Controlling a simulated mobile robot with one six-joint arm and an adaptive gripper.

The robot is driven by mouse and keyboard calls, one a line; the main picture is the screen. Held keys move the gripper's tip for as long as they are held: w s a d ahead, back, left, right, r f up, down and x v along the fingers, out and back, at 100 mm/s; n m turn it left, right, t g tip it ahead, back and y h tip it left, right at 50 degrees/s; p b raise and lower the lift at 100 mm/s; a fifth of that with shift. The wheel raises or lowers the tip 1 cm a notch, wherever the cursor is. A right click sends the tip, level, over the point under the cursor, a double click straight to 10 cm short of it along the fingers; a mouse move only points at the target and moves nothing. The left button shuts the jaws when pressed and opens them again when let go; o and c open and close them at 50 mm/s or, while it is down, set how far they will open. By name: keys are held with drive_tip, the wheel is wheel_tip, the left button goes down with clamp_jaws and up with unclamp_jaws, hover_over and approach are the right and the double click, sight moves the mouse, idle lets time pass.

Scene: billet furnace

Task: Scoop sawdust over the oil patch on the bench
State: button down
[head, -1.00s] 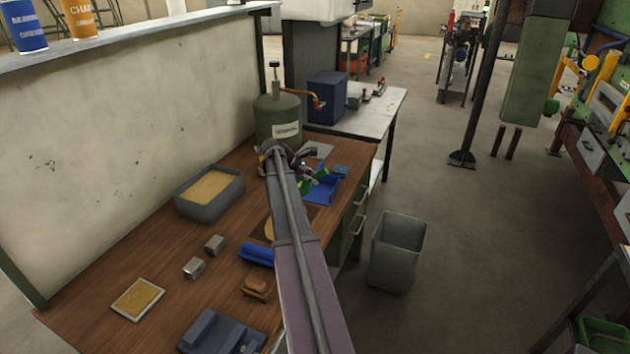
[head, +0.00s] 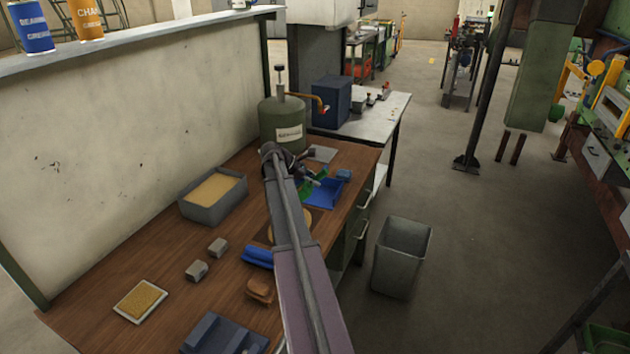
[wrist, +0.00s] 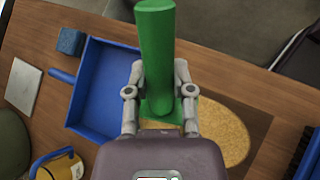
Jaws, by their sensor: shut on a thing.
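My gripper (wrist: 158,82) is shut on the green handle of a scoop (wrist: 156,40). The scoop's lower end is hidden behind the gripper, so I cannot tell whether it holds sawdust. In the head view the green scoop (head: 309,188) shows beside my arm, over the bench (head: 160,262). Beneath it, the dark oil patch (wrist: 258,121) has a tan layer of sawdust (wrist: 236,138) over part of it. This sawdust also shows partly behind my arm in the head view (head: 304,224). A grey tub (head: 212,209) of sawdust (head: 212,189) stands near the wall.
A blue dustpan (wrist: 108,92) lies close beside the scoop, with a blue block (wrist: 70,42) near it. A green canister (head: 281,122) stands at the bench's far end. Small grey blocks (head: 197,271) and a sponge-like pad (head: 140,300) lie nearer. A grey bin (head: 400,258) stands on the floor.

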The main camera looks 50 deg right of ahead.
drive_tip(key=shift+a, duration=0.2)
drive_tip(key=shift+s+a, duration=0.2)
drive_tip(key=shift+a, duration=0.35)
drive_tip(key=shift+s+a, duration=0.15)
drive_tip(key=shift+a, duration=0.35)
drive_tip(key=shift+s+a, duration=0.1)
drive_tip(key=shift+a, duration=0.15)
drive_tip(key=shift+s+a, duration=0.15)
drive_tip(key=shift+a, duration=0.35)
drive_tip(key=shift+s+a, duration=0.15)
drive_tip(key=shift+a, duration=0.35)
drive_tip(key=shift+a, duration=0.3)
idle(0.4)
drive_tip(key=shift+s+a, duration=0.2)
drive_tip(key=shift+a, duration=0.35)
drive_tip(key=shift+s+a, duration=0.2)
drive_tip(key=shift+a, duration=0.35)
drive_tip(key=shift+a, duration=0.3)
drive_tip(key=shift+s+a, duration=0.2)
drive_tip(key=shift+a, duration=0.3)
drive_tip(key=shift+s+a, duration=0.15)
drive_tip(key=shift+a, duration=0.35)
idle(0.4)
